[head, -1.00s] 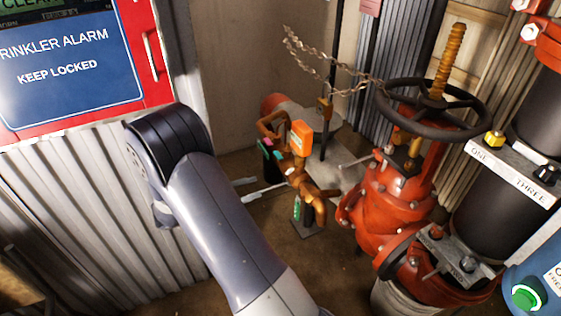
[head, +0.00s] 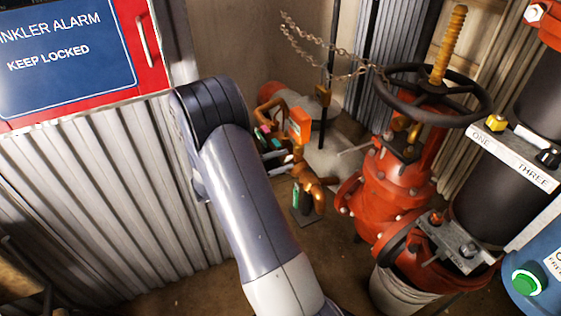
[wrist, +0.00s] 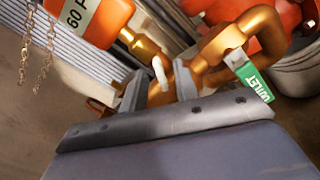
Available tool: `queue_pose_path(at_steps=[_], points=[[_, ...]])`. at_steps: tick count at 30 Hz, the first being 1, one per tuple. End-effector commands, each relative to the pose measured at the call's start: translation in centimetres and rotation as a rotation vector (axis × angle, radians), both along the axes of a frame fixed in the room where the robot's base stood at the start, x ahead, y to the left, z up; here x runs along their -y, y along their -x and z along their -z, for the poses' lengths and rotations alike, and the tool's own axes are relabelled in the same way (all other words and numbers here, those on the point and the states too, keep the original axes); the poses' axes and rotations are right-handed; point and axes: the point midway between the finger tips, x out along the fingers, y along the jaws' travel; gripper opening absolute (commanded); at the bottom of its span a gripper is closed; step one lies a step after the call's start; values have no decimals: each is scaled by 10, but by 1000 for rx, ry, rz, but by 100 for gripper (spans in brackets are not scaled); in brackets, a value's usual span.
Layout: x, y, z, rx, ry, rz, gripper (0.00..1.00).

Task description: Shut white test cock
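The white test cock shows in the wrist view as a small white lever (wrist: 160,73) on brass pipework (wrist: 222,48). My gripper (wrist: 157,88) has its two grey fingers apart, one on each side of the lever. A gap shows on both sides, so the fingers do not seem to touch it. In the head view my gripper (head: 283,165) reaches the brass pipework (head: 316,186) from the left, partly behind my arm. I cannot make out the white lever there.
A red valve (head: 392,200) with a black handwheel (head: 436,100) stands right. A chain (head: 325,62) hangs behind. A corrugated wall (head: 100,215) is left.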

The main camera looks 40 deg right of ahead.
Motion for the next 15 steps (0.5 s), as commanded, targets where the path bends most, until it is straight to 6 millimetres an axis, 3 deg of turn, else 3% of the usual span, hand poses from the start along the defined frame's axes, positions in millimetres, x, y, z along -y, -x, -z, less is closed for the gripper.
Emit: queue_pose_path(at_steps=[6,15], points=[[0,0,0,0,0,0,29],[0,0,0,0,0,0,5]])
